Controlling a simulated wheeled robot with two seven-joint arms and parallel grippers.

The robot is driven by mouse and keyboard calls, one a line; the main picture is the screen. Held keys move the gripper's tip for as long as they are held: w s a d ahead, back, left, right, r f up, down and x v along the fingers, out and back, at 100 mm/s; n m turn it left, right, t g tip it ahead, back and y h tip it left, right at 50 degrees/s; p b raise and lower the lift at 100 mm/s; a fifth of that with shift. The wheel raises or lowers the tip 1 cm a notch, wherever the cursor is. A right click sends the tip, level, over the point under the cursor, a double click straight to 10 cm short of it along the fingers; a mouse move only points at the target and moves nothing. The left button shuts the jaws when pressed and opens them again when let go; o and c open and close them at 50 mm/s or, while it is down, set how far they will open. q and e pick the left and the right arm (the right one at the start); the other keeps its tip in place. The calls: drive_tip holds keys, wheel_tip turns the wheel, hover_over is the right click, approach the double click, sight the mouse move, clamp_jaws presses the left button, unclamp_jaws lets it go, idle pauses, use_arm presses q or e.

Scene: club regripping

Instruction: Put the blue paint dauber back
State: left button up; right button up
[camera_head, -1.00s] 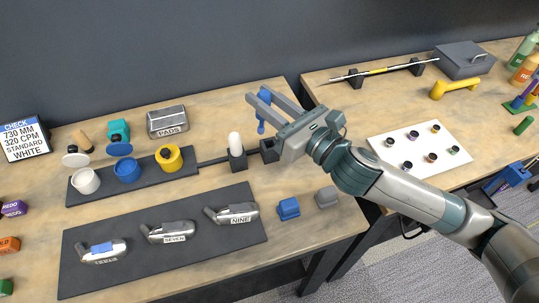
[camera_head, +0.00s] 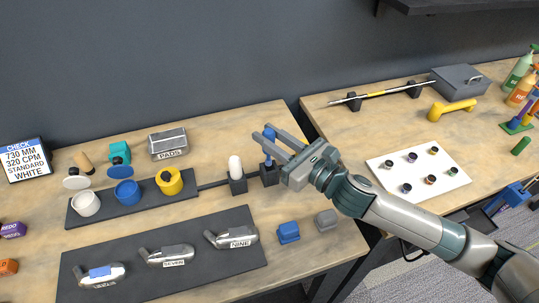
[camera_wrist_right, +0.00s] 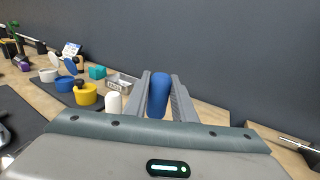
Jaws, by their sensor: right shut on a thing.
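The blue paint dauber (camera_head: 268,134) is upright between the fingers of my right gripper (camera_head: 263,132), which is shut on it. Its lower end is at the top of a black holder block (camera_head: 269,175); I cannot tell whether it is inside the block or just above it. In the right wrist view the dauber's rounded blue body (camera_wrist_right: 158,95) stands between the two grey fingers (camera_wrist_right: 160,79). My left gripper is not in view.
A white dauber (camera_head: 235,166) stands in the neighbouring block, close left. White (camera_head: 86,204), blue (camera_head: 126,192) and yellow (camera_head: 169,182) pots sit on a dark tray further left. Club heads lie on a dark mat (camera_head: 150,285). Blue (camera_head: 288,232) and grey blocks lie in front.

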sight(270, 160)
drive_tip(key=shift+f, duration=1.05)
drive_tip(key=shift+f, duration=0.1)
wheel_tip(270, 160, down, 2)
drive_tip(key=shift+f, duration=0.25)
drive_tip(key=shift+f+p, duration=0.2)
drive_tip(key=shift+p, duration=0.4)
drive_tip(key=shift+f, duration=0.35)
drive_tip(key=o, duration=1.1)
drive_tip(key=shift+f, duration=0.15)
